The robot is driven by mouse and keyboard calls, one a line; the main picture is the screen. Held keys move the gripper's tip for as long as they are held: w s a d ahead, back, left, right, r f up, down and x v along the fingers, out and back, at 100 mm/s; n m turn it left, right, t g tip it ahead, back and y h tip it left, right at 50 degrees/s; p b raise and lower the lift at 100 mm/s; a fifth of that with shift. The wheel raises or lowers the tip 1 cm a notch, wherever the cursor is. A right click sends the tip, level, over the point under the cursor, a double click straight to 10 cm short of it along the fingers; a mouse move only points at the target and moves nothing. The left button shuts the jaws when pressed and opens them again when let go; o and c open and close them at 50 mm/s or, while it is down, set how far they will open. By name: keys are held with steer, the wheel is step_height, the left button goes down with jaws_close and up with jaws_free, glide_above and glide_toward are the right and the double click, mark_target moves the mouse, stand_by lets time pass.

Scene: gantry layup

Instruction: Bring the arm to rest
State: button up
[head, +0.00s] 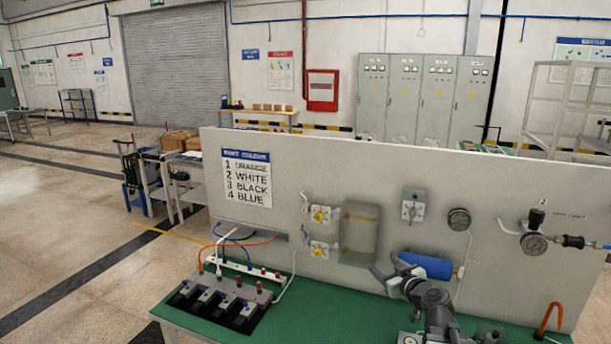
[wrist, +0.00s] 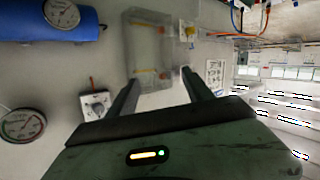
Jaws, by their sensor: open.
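My gripper (head: 391,273) is in front of the upright panel (head: 300,180), above the green bench top (head: 320,306), close to a blue cylinder (head: 428,265). In the wrist view my gripper (wrist: 160,80) shows two dark fingers standing apart with nothing between them. The panel and a clear box (wrist: 148,45) with orange fittings lie beyond the fingertips. The blue cylinder (wrist: 45,24) with a gauge is at the upper left there. I cannot tell the exact gap between my gripper and the panel.
A port colour sign (head: 247,178), yellow-handled valves (head: 320,215) and round gauges (head: 459,219) are on the panel. An orange hook (head: 549,318) stands at the right. The bench middle is clear.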

steer(key=s+a+f+n+g+y+b, duration=0.1)
steer(key=s+a+f+g+b, duration=0.2)
steer(key=a+f, duration=0.55)
steer(key=s+a+f+n+g+y+b, duration=0.15)
steer(key=s+a+f+g, duration=0.25)
steer(key=a+f, duration=0.4)
steer(key=s+d+f+m+g+h, duration=0.3)
steer(key=s+d+m, duration=0.1)
steer(key=s, duration=0.3)
steer(key=s+d+f+m+g+h, duration=0.3)
steer(key=s+d+g, duration=0.1)
steer(key=s, duration=0.3)
steer(key=shift+f+m+g+p, duration=0.3)
steer(key=shift+m+p, duration=0.05)
steer(key=shift+h, duration=0.25)
stand_by(0.7)
